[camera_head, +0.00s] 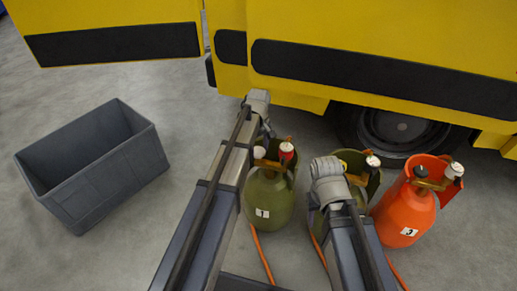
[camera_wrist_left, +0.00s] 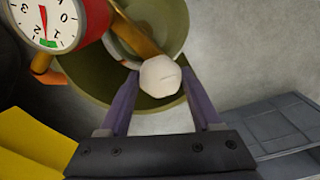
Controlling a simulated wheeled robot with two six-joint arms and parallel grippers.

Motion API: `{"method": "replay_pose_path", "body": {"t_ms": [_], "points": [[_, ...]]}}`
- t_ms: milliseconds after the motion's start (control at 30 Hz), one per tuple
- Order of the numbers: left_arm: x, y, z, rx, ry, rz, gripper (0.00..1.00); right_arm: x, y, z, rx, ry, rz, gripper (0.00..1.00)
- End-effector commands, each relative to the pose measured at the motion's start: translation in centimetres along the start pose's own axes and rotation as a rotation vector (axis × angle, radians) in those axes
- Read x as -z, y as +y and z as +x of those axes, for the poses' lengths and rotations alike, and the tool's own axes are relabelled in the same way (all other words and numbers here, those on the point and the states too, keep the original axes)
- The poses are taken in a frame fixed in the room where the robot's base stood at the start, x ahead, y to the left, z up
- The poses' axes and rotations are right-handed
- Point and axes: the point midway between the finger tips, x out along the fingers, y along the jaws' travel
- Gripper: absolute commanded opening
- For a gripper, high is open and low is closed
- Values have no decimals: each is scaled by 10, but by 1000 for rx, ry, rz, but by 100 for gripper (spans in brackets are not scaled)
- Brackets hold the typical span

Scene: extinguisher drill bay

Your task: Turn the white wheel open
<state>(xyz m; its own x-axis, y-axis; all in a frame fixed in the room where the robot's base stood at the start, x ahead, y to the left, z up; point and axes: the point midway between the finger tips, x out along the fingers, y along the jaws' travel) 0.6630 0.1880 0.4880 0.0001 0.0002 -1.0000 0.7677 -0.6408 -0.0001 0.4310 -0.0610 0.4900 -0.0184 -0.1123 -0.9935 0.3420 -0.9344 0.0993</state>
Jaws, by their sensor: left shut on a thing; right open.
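The white wheel (camera_wrist_left: 163,76) is a small faceted knob on an olive green extinguisher (camera_head: 268,200) labelled 1. It also shows in the head view (camera_head: 259,152), left of a red gauge (camera_head: 286,149). My left gripper (camera_wrist_left: 160,84) is shut on the white wheel, one purple-grey finger on each side. In the left wrist view the gauge (camera_wrist_left: 58,20) faces the camera with its needle near the green band. My right gripper (camera_head: 328,182) is over the second extinguisher and is open. Its fingertips are mostly hidden by its own wrist.
A second olive extinguisher (camera_head: 372,186) stands partly behind my right arm. An orange extinguisher (camera_head: 402,218) labelled 3 stands at the right. A yellow vehicle (camera_head: 380,35) closes off the back. An empty grey crate (camera_head: 115,180) stands on the left, with bare floor around it.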

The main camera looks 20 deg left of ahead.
Motion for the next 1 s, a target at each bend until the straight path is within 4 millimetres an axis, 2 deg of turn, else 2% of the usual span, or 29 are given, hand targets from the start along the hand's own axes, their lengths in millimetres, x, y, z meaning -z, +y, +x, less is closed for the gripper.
{"method": "replay_pose_path", "body": {"t_ms": [333, 833, 867, 1000], "points": [[0, 0, 0, 0, -1, -109, 9, 0, 0, 0, 0, 0, 0, 50], [0, 0, 0, 0, -1, -122, 9, 0, 0, 0, 0, 0, 0, 50], [0, 0, 0, 0, -1, -122, 67, 0, 0, 0, 0, 0, 0, 50], [0, 0, 0, 0, -1, -122, 83, 0, 0, 0, 0, 0, 0, 50]]}}
